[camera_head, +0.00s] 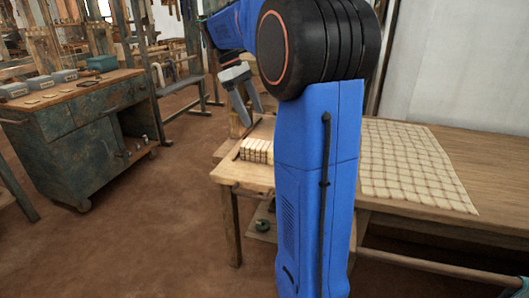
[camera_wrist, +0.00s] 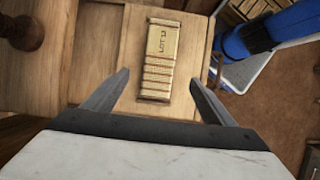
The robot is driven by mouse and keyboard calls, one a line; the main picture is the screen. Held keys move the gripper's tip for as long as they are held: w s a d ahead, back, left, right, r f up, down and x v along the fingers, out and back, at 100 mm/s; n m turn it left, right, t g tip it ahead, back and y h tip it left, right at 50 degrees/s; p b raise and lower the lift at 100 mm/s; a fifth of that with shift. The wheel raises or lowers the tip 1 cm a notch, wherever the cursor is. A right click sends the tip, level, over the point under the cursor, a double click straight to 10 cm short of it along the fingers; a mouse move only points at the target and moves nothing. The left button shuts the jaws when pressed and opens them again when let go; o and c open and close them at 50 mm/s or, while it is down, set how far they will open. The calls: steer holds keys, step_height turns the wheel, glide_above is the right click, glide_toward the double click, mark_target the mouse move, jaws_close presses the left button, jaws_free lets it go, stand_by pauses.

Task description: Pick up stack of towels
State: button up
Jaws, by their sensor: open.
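The stack of towels (camera_head: 257,151) is a small cream checked bundle on the left end of the wooden table, partly hidden by my arm in the head view. In the wrist view the stack (camera_wrist: 160,62) is long and pale, with lettering at its far end and several folded bands towards me. My gripper (camera_head: 251,114) is above the table near the stack, pointing down. In the wrist view my gripper (camera_wrist: 160,80) is open and empty, its fingers on either side of the stack's near part in the picture. I see no contact.
A checked cloth (camera_head: 410,165) lies flat on the wooden table (camera_head: 500,172) to the right. A dark wooden turned piece (camera_wrist: 24,33) stands left of the stack. A green cabinet (camera_head: 85,145) with small boxes is at the left. Brown floor lies clear between cabinet and table.

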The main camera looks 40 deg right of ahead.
mark_target(265, 145)
steer(key=x, duration=1.5)
steer(key=shift+d, duration=0.1)
steer(key=c, duration=1.2)
